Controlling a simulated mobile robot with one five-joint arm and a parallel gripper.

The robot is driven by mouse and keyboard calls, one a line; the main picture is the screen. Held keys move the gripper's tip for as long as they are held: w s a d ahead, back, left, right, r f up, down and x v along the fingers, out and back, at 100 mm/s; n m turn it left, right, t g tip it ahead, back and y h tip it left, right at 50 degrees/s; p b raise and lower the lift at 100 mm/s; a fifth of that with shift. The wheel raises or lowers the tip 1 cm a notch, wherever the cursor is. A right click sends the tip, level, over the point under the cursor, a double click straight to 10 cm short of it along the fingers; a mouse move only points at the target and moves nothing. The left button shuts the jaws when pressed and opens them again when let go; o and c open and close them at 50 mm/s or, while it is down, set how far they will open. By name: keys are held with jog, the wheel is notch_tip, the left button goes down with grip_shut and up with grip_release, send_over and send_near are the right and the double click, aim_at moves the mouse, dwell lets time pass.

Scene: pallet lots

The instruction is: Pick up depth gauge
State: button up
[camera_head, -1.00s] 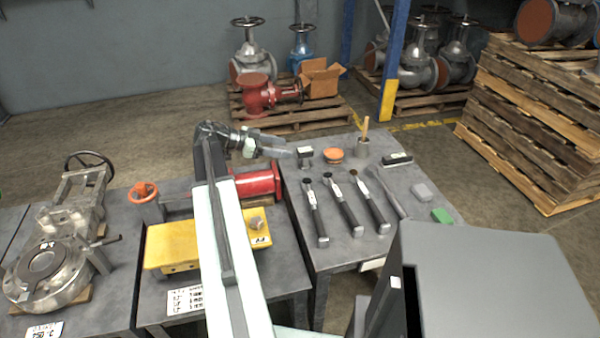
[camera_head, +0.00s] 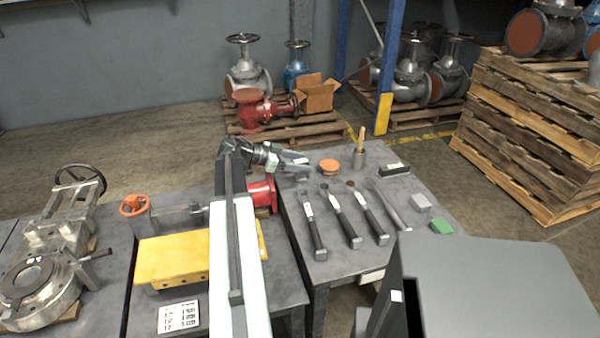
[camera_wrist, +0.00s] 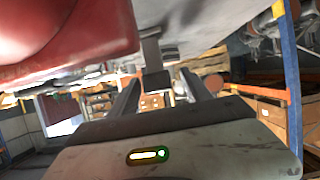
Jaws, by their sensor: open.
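A small grey upright piece, with a block-like head on a narrow stem, appears to be the depth gauge; it stands near the left back corner of the right-hand table. In the wrist view the depth gauge (camera_wrist: 151,53) shows between my two fingers, with a gap on each side. The picture there looks upside down, with the table at the top. My gripper (camera_head: 296,162) is open at that corner in the head view and partly hides the piece. It also shows in the wrist view (camera_wrist: 160,82). I cannot tell whether a finger touches the piece.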

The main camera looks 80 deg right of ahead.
grip_shut()
jog(key=shift+r, duration=0.15)
